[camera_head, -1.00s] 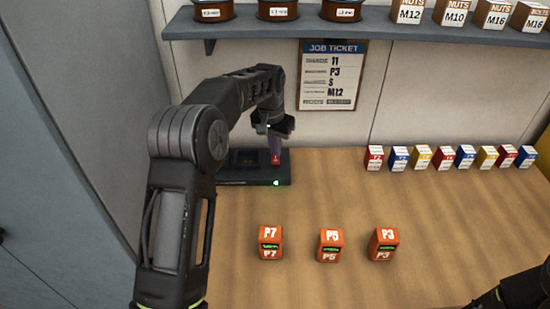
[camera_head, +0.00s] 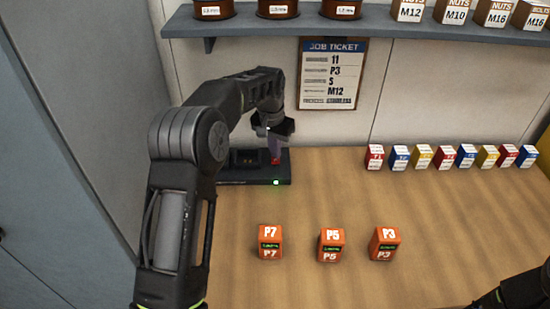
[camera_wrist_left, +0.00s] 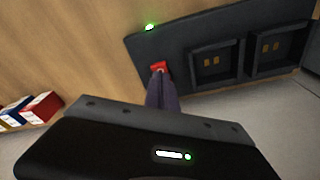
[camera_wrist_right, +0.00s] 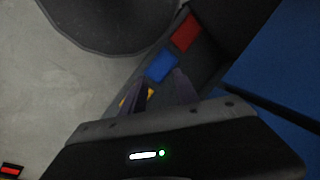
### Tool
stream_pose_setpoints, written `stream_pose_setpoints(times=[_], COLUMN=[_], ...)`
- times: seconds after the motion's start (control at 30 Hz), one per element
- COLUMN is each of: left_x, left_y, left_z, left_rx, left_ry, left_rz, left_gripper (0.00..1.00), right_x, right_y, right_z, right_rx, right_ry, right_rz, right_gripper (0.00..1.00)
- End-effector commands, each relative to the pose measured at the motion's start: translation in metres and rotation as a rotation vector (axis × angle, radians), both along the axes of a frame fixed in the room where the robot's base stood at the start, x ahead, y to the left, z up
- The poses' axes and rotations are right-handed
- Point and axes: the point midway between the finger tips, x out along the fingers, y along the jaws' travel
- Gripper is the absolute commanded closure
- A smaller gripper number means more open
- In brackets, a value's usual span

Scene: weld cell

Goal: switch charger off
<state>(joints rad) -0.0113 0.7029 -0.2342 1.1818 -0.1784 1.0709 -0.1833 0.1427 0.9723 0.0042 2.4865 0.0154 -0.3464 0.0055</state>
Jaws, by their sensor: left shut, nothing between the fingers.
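The charger (camera_head: 230,182) is a flat black unit on the back left of the bench. Its green light (camera_head: 276,182) is lit on the front edge and also shows in the left wrist view (camera_wrist_left: 150,27). The red switch (camera_wrist_left: 159,66) sits beside the charger's bays. My left gripper (camera_head: 275,156) is shut and empty, its tips right at the red switch. In the left wrist view its fingertips (camera_wrist_left: 160,76) overlap the switch's edge; whether they touch is unclear. My right gripper (camera_wrist_right: 160,84) shows in its wrist view with its fingers apart, nothing between them.
Orange battery blocks P7 (camera_head: 270,243), P5 (camera_head: 331,245) and P3 (camera_head: 384,244) stand on the bench (camera_head: 450,215). Several small coloured boxes (camera_head: 443,157) line the back right. A job ticket (camera_head: 330,75) hangs behind, below a shelf (camera_head: 390,27) of spools and nut boxes.

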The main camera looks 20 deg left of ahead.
Motion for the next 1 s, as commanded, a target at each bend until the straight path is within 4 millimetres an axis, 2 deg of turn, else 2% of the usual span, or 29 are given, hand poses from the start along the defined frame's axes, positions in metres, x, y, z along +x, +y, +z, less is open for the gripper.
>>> stream_pose_setpoints(times=[1.0], left_x=[0.000], left_y=[0.000], left_z=[-0.013], left_rx=[0.000], left_ry=[0.001], left_rz=[0.000], left_gripper=[1.00], right_x=[0.000], right_y=[0.000], right_z=[-0.008], right_rx=[0.000], right_ry=[0.000], right_rz=[0.000], right_gripper=[0.64])
